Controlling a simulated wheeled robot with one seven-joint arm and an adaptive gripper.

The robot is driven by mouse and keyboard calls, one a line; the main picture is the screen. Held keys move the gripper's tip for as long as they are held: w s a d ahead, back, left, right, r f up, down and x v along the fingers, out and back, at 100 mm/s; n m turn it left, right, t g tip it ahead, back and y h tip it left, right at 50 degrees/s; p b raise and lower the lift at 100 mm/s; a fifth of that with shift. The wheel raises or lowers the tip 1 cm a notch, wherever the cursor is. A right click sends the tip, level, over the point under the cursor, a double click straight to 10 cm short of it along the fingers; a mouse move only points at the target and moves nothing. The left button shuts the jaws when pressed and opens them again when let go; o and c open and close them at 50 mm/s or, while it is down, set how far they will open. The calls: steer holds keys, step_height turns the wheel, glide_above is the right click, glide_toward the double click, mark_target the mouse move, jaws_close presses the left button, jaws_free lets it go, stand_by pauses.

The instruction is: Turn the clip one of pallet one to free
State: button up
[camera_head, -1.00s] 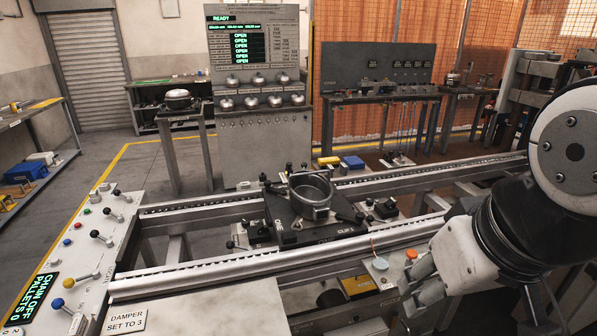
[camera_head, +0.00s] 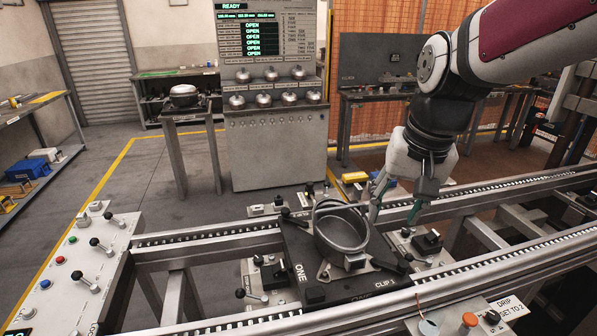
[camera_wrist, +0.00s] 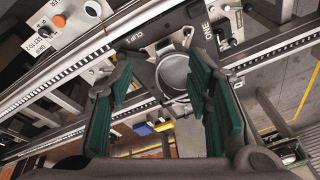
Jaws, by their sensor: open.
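Pallet one, a dark plate (camera_head: 308,268) marked "ONE" and "CLIP 1", sits between the conveyor rails in the head view. A round metal housing (camera_head: 343,236) stands on it. A small clip (camera_head: 394,263) with a dark lever lies at the plate's right side, near the "CLIP 1" lettering; its exact turn is hard to tell. My gripper (camera_head: 393,214) is open and empty, pointing down just right of the housing and above the plate's far right side. In the wrist view the green-padded fingers (camera_wrist: 163,112) are spread wide, with the housing (camera_wrist: 174,76) beyond them.
Conveyor rails (camera_head: 500,205) run along both sides of the pallet. Black-knobbed locators (camera_head: 428,243) flank it. A lever panel (camera_head: 75,262) stands at left, and an orange button (camera_head: 470,319) is at front right. A grey display cabinet (camera_head: 270,150) stands behind.

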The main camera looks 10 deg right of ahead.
steer(key=w+d+f+m+g+p, duration=0.1)
steer(key=w+d+f+m, duration=0.2)
steer(key=w+d+f, duration=0.3)
steer(key=m+g+p, duration=0.1)
steer(key=m+g, duration=0.1)
steer(key=m, duration=0.2)
glide_toward(404, 263)
step_height(404, 263, down, 9)
steer(key=shift+s+p, duration=0.1)
steer(key=shift+p, duration=0.65)
jaws_close()
